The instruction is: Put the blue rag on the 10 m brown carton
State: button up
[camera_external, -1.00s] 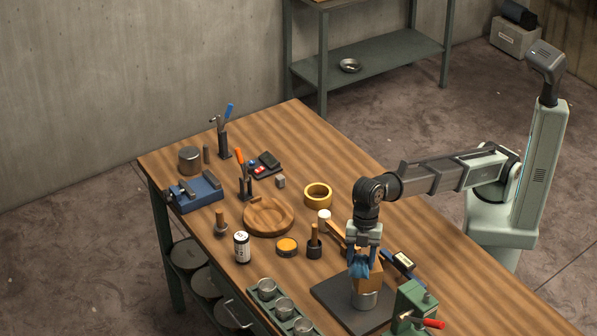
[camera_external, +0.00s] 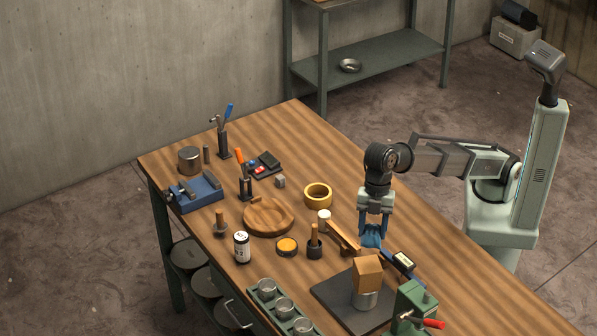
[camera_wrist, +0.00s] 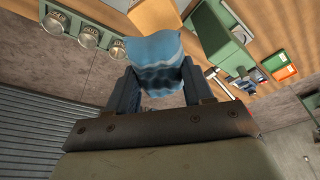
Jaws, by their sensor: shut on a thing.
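My gripper (camera_external: 373,228) is shut on the blue rag (camera_external: 372,238), which is bunched between the two fingers and hangs a little below them. The rag also shows in the wrist view (camera_wrist: 153,62), where it fills the space between the fingertips. A brown carton-like block (camera_external: 367,272) stands on a metal cylinder (camera_external: 364,300), in front of and below my gripper in the external view. The rag and the block are apart. I cannot read any "10 m" mark on the block.
The cylinder stands on a dark plate (camera_external: 330,293). A green device with a red handle (camera_external: 411,303) is close at its right. A small meter (camera_external: 403,261) lies behind it, and a wooden mallet (camera_external: 343,237) lies left of my gripper. A cup rack (camera_external: 283,307) is at the front.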

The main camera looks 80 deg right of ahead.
aim_at(368, 266)
notch_tip(368, 266, down, 10)
jog(key=shift+r, duration=0.15)
dwell(0.4)
jog(key=o, duration=1.1)
jog(key=v, duration=1.2)
